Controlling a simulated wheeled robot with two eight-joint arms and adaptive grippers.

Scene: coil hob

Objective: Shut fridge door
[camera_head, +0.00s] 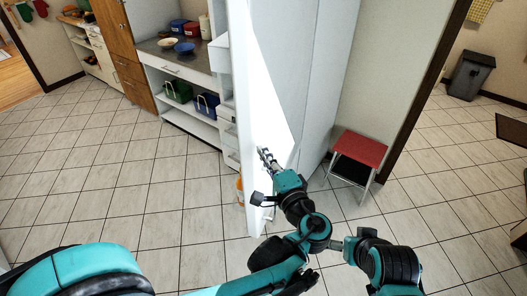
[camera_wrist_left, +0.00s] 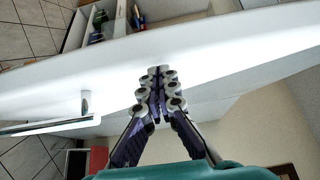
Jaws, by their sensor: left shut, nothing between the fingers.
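The white fridge door (camera_head: 239,120) stands open in the head view, its narrow edge facing me. A bar handle (camera_wrist_left: 40,128) sticks out from its face at the lower left of the left wrist view. My left gripper (camera_head: 267,159) is shut and empty, with its fingertips at the bright face of the door, on the right side of the panel. In the left wrist view the closed fingers (camera_wrist_left: 157,75) point at the white door (camera_wrist_left: 225,58). I cannot tell whether they touch it.
A red-topped stool (camera_head: 360,148) stands right of the fridge. A counter (camera_head: 180,57) with bowls and an open shelf with bins is left of the door. A dark bin (camera_head: 470,75) stands far right. Tiled floor (camera_head: 120,180) is clear at left.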

